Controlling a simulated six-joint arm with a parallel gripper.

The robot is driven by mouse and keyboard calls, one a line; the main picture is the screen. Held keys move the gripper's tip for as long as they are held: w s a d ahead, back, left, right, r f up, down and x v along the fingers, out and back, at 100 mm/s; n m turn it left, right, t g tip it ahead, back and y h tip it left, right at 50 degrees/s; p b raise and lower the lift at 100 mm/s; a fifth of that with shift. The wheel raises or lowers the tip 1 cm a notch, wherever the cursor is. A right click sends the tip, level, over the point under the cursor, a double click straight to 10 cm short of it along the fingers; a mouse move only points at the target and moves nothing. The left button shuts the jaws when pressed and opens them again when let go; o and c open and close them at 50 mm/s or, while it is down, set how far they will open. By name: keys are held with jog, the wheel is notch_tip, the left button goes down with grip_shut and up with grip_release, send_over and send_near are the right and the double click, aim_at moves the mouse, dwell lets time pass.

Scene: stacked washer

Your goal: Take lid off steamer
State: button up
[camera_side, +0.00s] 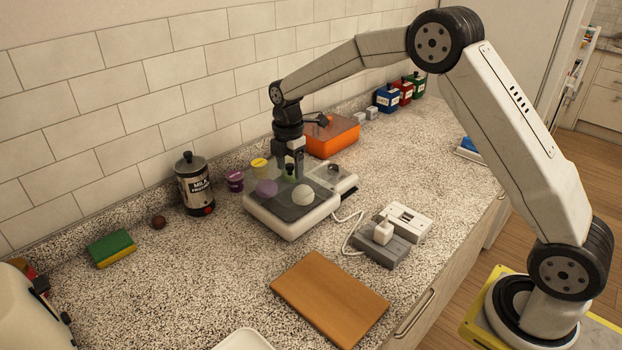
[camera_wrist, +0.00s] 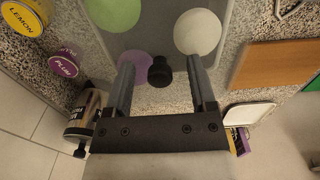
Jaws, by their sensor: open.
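The steamer (camera_side: 288,226) is a low white appliance on the counter near the tiled wall. A grey see-through lid (camera_side: 312,207) covers its left part, and green, purple (camera_side: 266,188) and cream (camera_side: 302,195) round buns show through it. The lid also fills the top of the wrist view (camera_wrist: 158,35). Its black knob (camera_wrist: 159,73) lies between my two fingers in the wrist view. My gripper (camera_side: 290,172) points down over the lid, open, with a gap on each side of the knob. In the side view the fingers partly hide the knob.
A grey plug block (camera_side: 381,249) and a wooden board (camera_side: 330,298) lie in front, with bare counter between.

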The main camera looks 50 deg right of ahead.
grip_shut()
dwell(0.3)
jog(key=shift+r, duration=0.75)
jog(key=s+r, duration=1.1)
jog(key=s, duration=0.3)
jog(key=shift+r, duration=0.25)
jog(key=shift+a, duration=0.15)
